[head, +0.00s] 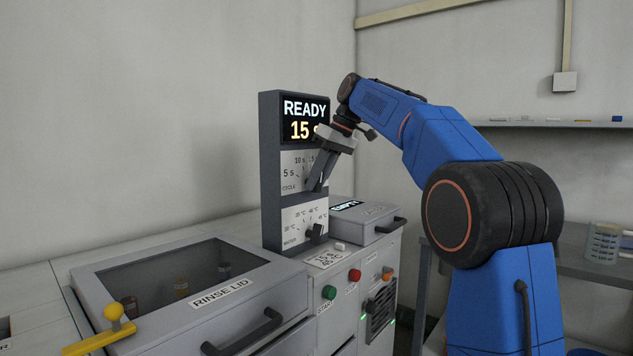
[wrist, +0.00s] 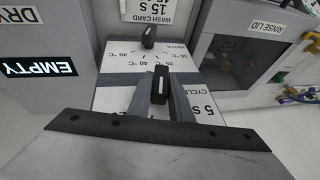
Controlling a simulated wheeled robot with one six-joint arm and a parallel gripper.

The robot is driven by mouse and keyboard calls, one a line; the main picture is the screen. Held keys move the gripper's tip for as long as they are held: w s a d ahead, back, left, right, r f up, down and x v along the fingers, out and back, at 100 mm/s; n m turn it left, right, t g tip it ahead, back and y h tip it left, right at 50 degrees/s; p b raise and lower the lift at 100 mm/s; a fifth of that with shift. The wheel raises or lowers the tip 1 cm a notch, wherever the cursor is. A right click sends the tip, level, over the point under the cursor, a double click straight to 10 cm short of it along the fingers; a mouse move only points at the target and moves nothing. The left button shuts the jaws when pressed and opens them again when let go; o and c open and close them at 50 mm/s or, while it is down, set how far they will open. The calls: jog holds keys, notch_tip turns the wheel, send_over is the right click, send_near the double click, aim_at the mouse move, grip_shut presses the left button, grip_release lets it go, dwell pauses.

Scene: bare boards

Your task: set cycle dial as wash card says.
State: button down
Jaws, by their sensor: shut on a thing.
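The cycle dial's dark knob (wrist: 161,86) sits between the two fingers of my gripper (wrist: 161,92) in the wrist view, and they are shut on it. In the head view my gripper (head: 319,176) covers the knob and part of the cycle scale (head: 292,172), where 5 s and 10 s show. The display (head: 303,120) reads READY and 15 s, its right edge partly covered by my arm. The wash card (wrist: 150,12) reads 15 S in the wrist view and lies on the counter (head: 327,259) below the panel. The knob's exact setting is hard to read.
The water dial (head: 314,231) is just below the cycle dial. Start (head: 329,292) and red (head: 355,275) buttons are on the front. The rinse lid (head: 221,297) is closed at left, with a yellow handle (head: 98,334) beside it. A box marked EMPTY (head: 372,216) is at right.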

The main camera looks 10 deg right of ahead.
jog(key=shift+g+y, duration=0.3)
jog(key=shift+y, duration=0.3)
jog(key=c, duration=1.6)
grip_release()
jog(key=shift+c, duration=0.2)
